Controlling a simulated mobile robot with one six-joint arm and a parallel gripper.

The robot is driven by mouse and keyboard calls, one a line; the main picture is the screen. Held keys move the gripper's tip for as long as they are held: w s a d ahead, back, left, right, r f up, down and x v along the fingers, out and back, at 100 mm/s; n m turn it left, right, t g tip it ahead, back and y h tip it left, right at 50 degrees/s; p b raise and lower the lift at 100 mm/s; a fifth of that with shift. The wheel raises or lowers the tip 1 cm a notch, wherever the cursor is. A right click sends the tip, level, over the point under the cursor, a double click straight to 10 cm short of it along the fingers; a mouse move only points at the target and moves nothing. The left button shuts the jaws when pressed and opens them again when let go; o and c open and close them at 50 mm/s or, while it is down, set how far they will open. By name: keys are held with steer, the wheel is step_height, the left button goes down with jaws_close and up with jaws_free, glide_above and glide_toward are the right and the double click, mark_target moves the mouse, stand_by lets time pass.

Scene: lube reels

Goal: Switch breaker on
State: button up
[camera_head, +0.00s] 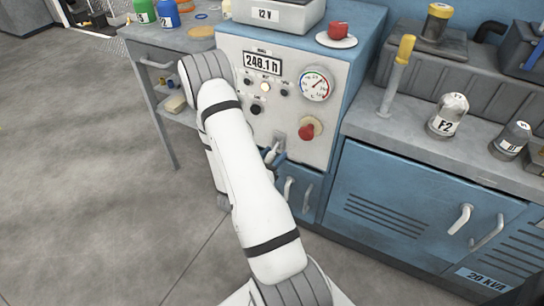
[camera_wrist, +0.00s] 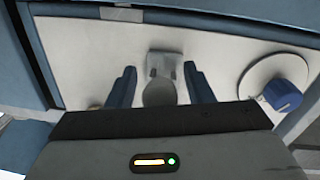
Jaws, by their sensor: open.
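The breaker is a small grey plate with a lever (camera_head: 279,137), low on the pale front panel (camera_head: 232,52) of the blue cabinet. In the wrist view its grey, rounded lever (camera_wrist: 160,92) stands out from the plate toward me. My gripper (camera_head: 272,155) is at the panel just below the breaker, partly hidden by my arm. In the wrist view my gripper (camera_wrist: 159,70) is open, with one blue finger on each side of the lever and a gap on both sides. I cannot tell whether the lever is up or down.
Above are a gauge (camera_head: 315,84), small buttons and a display (camera_head: 263,63). A workbench (camera_head: 375,120) with bottles stands right. Open floor (camera_head: 90,180) lies left.

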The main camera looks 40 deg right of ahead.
steer(key=shift+c, duration=0.5)
jaws_close()
